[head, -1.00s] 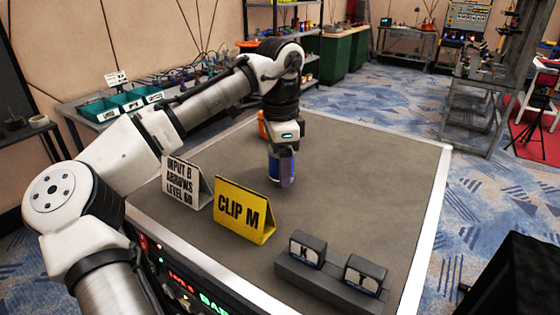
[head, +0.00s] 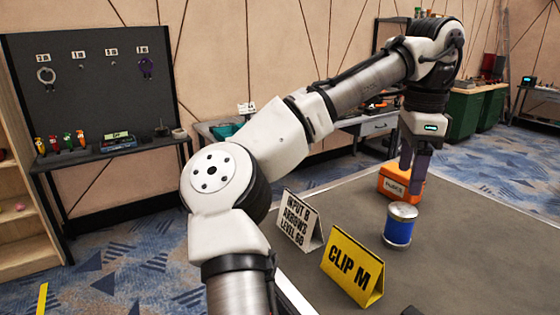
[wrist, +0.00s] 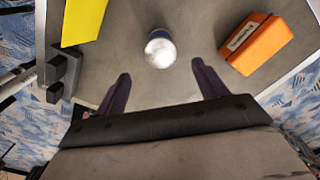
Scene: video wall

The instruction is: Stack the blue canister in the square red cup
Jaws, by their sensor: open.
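The blue canister (head: 399,229) stands upright on the grey table top (head: 465,245), with a silver lid and a silver band at its base. In the wrist view its round silver lid (wrist: 160,52) shows ahead of the fingertips, between their lines. My gripper (head: 411,186) is open and empty, its fingers pointing down above and behind the canister in the head view. In the wrist view the two dark fingers of my gripper (wrist: 163,80) are well apart, with bare table between them. No square red cup shows in these frames.
An orange box (head: 394,184) with a label sits behind the canister; it also shows right of it in the wrist view (wrist: 257,43). A yellow CLIP M sign (head: 351,267) and a white sign (head: 299,222) stand in front. A dark pegboard bench (head: 100,150) is at left.

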